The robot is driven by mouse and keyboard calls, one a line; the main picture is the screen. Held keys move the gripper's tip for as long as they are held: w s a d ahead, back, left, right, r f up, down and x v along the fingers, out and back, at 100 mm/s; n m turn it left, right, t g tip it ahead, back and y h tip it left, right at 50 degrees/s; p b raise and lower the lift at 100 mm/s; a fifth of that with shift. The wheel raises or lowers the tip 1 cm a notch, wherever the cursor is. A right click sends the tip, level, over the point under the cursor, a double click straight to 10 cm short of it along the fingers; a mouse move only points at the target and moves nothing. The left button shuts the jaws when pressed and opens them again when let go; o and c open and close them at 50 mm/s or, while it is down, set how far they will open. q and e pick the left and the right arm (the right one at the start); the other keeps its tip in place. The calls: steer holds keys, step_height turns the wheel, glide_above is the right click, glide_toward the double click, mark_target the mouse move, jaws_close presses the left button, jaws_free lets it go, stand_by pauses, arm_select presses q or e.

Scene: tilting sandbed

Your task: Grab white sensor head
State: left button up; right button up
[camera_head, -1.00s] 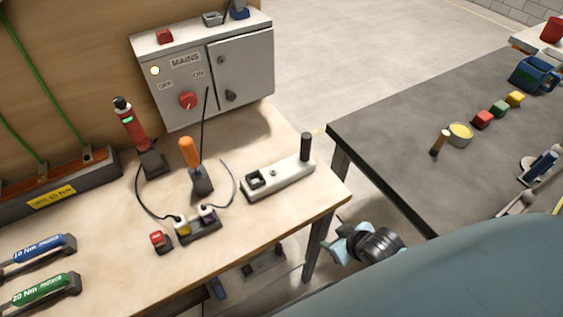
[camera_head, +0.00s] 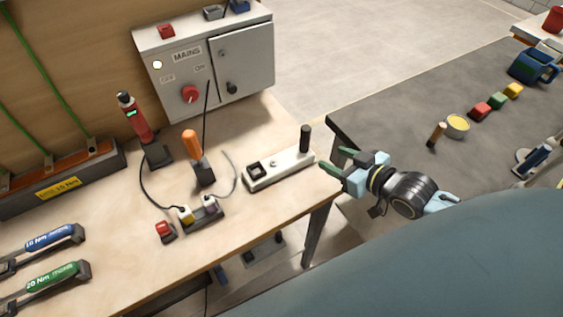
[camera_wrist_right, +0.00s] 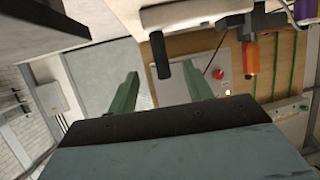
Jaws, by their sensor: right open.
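No part is labelled as a sensor head. The long white block (camera_head: 280,170) with a dark upright post (camera_head: 305,139) and a dark square opening lies on the wooden bench near its right edge. A dark holder in front of it carries a small whitish-yellow piece (camera_head: 185,215) and a whitish-purple one (camera_head: 209,203); I cannot tell which is the sensor head. My right gripper (camera_head: 337,159) is open and empty, just right of the white block and apart from it. In the right wrist view the post (camera_wrist_right: 160,55) shows between the open green fingers (camera_wrist_right: 161,78). My left gripper is out of view.
An orange-handled tool (camera_head: 191,146) and a red tool (camera_head: 134,120) stand on the wooden bench (camera_head: 120,235). A red button box (camera_head: 165,230) sits near the front. The grey mains cabinet (camera_head: 248,60) is behind. A dark table (camera_head: 400,120) stands right, across a gap.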

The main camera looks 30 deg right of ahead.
mark_target(308, 144)
steer(key=x, duration=0.7)
steer(key=shift+b, duration=0.3)
steer(key=shift+x, duration=2.55)
steer(key=shift+w+d+r, duration=0.1)
steer(key=shift+r, duration=0.1)
jaws_close()
